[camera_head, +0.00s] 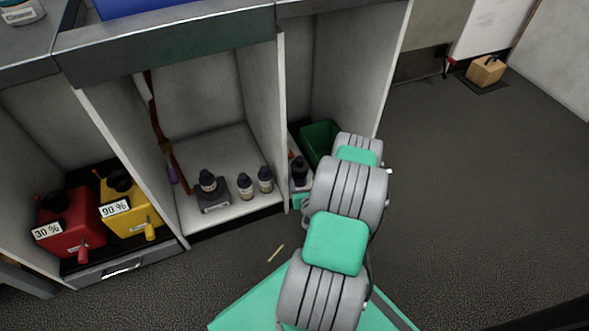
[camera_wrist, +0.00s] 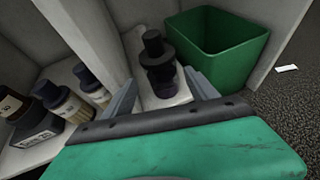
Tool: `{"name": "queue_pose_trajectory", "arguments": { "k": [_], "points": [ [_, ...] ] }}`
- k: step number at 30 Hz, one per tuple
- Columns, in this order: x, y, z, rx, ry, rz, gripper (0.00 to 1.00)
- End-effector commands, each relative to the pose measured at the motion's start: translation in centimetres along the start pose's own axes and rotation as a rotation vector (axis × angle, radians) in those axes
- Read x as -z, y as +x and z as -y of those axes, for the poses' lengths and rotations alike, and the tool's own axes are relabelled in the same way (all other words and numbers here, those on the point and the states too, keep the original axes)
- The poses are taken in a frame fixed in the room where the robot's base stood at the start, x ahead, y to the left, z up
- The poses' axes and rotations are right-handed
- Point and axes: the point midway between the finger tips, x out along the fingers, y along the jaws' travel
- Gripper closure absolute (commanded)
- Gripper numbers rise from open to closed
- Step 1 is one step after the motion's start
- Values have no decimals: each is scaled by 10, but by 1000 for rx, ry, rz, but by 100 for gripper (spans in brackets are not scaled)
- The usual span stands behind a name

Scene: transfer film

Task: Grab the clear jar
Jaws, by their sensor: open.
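A small jar with a black cap (camera_wrist: 154,46) stands on a pale surface in the wrist view. Its body looks dark and see-through, with a purple tint; I cannot be sure that it is the clear jar. It also shows in the head view (camera_head: 299,170), just left of my arm. My gripper (camera_wrist: 162,92) is open, with one finger on each side of the jar's lower part in the picture. I see no contact between the fingers and the jar. The nearest part of the surface is hidden by my gripper's body.
A green bin (camera_wrist: 218,42) stands close to the right of the jar. A cabinet partition (camera_wrist: 92,35) rises on the left. Beyond it stand several labelled dark-capped bottles (camera_wrist: 75,103). Red (camera_head: 70,218) and yellow (camera_head: 129,204) containers sit farther left. Open floor (camera_head: 470,190) lies right.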

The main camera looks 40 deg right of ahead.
Motion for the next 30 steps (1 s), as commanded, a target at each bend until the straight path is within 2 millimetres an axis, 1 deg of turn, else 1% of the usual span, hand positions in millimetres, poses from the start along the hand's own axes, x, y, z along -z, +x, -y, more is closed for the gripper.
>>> {"name": "queue_pose_trajectory", "arguments": {
  "k": [1,8,12,14,16,21,23,30],
  "points": [
    [1,8,-1,-3,-4,3,33],
    [-1,39,-2,-5,-6,4,33],
    [-3,65,-2,-5,-6,3,33],
    [-4,71,-2,-4,-4,2,33],
    [-6,74,-1,-2,-3,2,33],
    [-7,74,-1,-1,-2,1,33],
    [-7,74,-1,-1,-2,1,37],
    [-7,74,-1,-1,-3,1,57]
  ]
}}
